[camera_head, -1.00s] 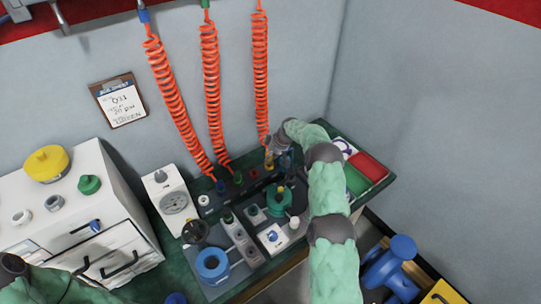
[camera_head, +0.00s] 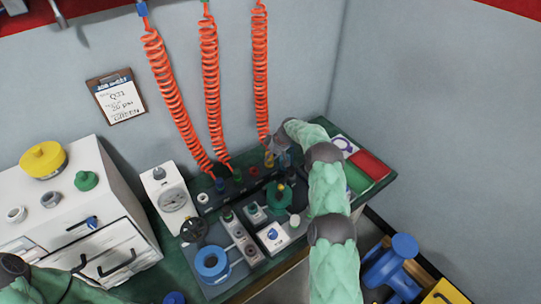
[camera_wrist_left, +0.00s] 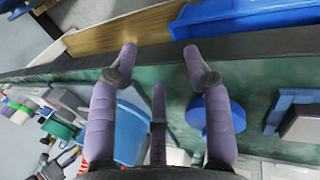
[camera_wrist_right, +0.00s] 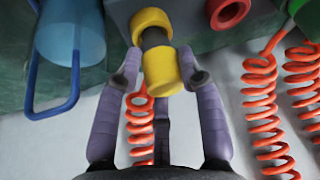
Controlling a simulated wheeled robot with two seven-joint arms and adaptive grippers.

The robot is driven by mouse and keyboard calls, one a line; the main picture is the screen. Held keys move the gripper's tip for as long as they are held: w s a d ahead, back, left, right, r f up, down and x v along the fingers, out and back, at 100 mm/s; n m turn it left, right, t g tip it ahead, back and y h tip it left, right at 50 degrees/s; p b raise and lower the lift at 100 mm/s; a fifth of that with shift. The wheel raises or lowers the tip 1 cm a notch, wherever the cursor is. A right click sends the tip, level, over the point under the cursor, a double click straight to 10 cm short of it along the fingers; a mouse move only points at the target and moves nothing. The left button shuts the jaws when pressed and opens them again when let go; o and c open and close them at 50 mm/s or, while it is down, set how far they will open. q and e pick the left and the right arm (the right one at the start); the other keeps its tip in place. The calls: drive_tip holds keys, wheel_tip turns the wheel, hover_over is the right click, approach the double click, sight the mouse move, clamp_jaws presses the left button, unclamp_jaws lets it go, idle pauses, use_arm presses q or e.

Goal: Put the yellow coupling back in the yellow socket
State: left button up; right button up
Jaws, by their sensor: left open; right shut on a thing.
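My right gripper (camera_wrist_right: 161,76) is shut on the yellow coupling (camera_wrist_right: 163,73), which hangs on an orange coiled hose. The yellow socket (camera_wrist_right: 151,22) is a yellow ring on the grey block, straight ahead of the coupling. A dark cylinder shows between coupling and ring, so the two are lined up and very close; I cannot tell how deep the cylinder sits. In the head view my right gripper (camera_head: 279,150) is at the right end of the socket row, partly hiding the coupling. My left gripper (camera_wrist_left: 160,58) is open and empty over the bench's front edge.
The red socket (camera_wrist_right: 230,12) is beside the yellow one. Other orange coiled hoses (camera_head: 216,90) hang to the left. A blue translucent cup-like thing (camera_wrist_right: 70,30) is close to my right gripper. Red tray (camera_head: 369,165) and gauge box (camera_head: 168,195) stand on the bench.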

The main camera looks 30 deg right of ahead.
drive_tip(key=shift+f+b, duration=0.45)
drive_tip(key=o, duration=1.3)
drive_tip(key=shift+d+r, duration=0.1)
drive_tip(key=shift+r, duration=0.05)
drive_tip(key=v, duration=1.1)
drive_tip(key=shift+s+r, duration=0.2)
drive_tip(key=shift+r, duration=0.15)
drive_tip(key=shift+r, duration=0.1)
